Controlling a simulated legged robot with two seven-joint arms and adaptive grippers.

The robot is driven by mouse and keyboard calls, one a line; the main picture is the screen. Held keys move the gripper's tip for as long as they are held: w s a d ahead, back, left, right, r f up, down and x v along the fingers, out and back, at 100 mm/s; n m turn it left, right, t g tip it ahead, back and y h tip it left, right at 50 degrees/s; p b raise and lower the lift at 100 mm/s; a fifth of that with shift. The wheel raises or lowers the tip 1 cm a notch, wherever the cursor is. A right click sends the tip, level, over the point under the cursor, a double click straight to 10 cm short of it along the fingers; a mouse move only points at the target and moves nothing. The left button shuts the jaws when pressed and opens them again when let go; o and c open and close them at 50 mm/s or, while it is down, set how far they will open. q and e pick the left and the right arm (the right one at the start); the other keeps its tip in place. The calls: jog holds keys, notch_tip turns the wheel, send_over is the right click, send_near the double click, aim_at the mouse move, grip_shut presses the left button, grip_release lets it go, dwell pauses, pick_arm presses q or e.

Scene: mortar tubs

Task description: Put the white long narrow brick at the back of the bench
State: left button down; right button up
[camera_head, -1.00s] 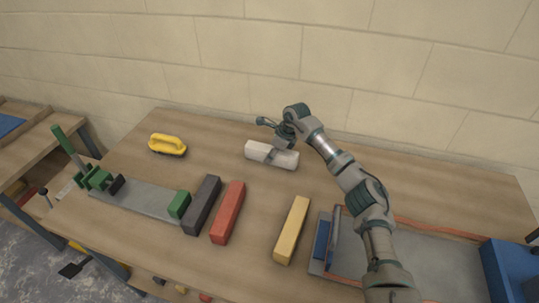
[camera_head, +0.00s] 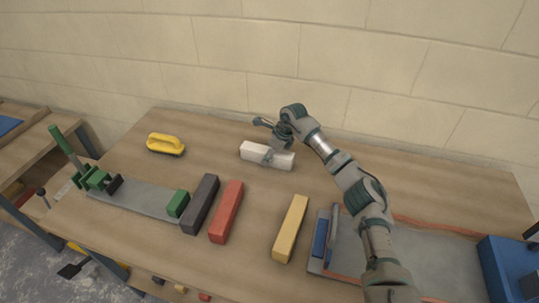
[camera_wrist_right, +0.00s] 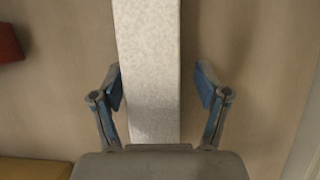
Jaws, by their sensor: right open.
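The white long narrow brick (camera_head: 284,161) lies on the bench top toward the back, near the wall, in the head view. My right gripper (camera_head: 268,156) is over it, with a finger showing against the brick's front side. In the right wrist view, the pale speckled brick (camera_wrist_right: 150,40) runs between the two spread fingers of my right gripper (camera_wrist_right: 160,85). My left gripper is not in view.
Black (camera_head: 201,204), red (camera_head: 227,212) and yellow (camera_head: 291,228) bricks lie nearer the front. A green clamp fixture (camera_head: 98,180) is at left, and a blue-handled float (camera_head: 324,240) at right. The wall (camera_head: 300,80) closes the back.

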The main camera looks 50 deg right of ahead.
jog(key=shift+a+r, duration=0.25)
jog(key=shift+r, duration=0.1)
jog(key=v, duration=0.7)
jog(key=d+v, duration=0.1)
jog(key=v, duration=0.2)
jog(key=shift+s+d+r, duration=0.1)
jog(key=shift+s, duration=0.1)
jog(key=shift+s+r, duration=0.1)
jog(key=shift+r, duration=0.15)
jog(key=shift+a+r, duration=0.2)
jog(key=shift+a, duration=0.05)
